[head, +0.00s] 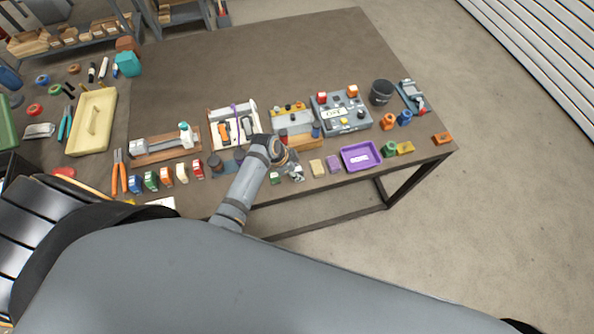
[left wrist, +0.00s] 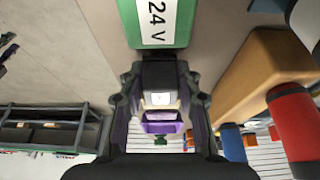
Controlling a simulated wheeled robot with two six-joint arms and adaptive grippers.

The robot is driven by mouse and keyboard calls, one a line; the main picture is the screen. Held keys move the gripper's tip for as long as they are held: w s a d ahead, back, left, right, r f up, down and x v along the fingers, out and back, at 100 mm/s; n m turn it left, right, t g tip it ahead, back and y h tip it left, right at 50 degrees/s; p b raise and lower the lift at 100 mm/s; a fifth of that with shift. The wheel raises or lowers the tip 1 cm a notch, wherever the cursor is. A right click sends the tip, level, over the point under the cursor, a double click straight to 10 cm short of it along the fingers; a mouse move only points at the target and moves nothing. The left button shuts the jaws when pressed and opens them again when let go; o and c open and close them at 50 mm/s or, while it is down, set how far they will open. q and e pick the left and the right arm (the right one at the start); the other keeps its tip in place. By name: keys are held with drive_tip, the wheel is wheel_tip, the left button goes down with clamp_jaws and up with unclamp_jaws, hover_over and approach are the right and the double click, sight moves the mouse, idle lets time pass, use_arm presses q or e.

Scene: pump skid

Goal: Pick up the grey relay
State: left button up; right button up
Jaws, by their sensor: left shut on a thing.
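My left gripper (head: 291,165) reaches over the front edge area of the table, fingers pointing down. In the left wrist view its two fingers (left wrist: 160,88) are shut on a dark grey block with a pale square on its face, which looks like the grey relay (left wrist: 158,73). In the head view the grey relay (head: 297,174) is small and partly hidden by the gripper. I cannot tell whether it touches the table. A green relay (head: 275,179) is just left of it; it shows in the left wrist view (left wrist: 181,30) with a "24 V" label. My right gripper is not in view.
A yellow block (head: 317,167), a purple block (head: 333,163) and a purple tray (head: 374,166) stand to the right. An orange-brown wooden rack (head: 301,143) with coloured parts is close behind the gripper. Several coloured blocks stand left. The table's far part (head: 280,60) is clear.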

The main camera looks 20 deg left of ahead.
use_arm(q)
drive_tip(key=shift+r, duration=0.5)
drive_tip(key=s+a+r+b, duration=0.2)
drive_tip(key=s+a+r, duration=0.3)
drive_tip(key=s+r, duration=0.7)
drive_tip(key=shift+s+a+b, duration=0.2)
drive_tip(key=shift+s+b, duration=0.1)
drive_tip(key=shift+s, duration=0.1)
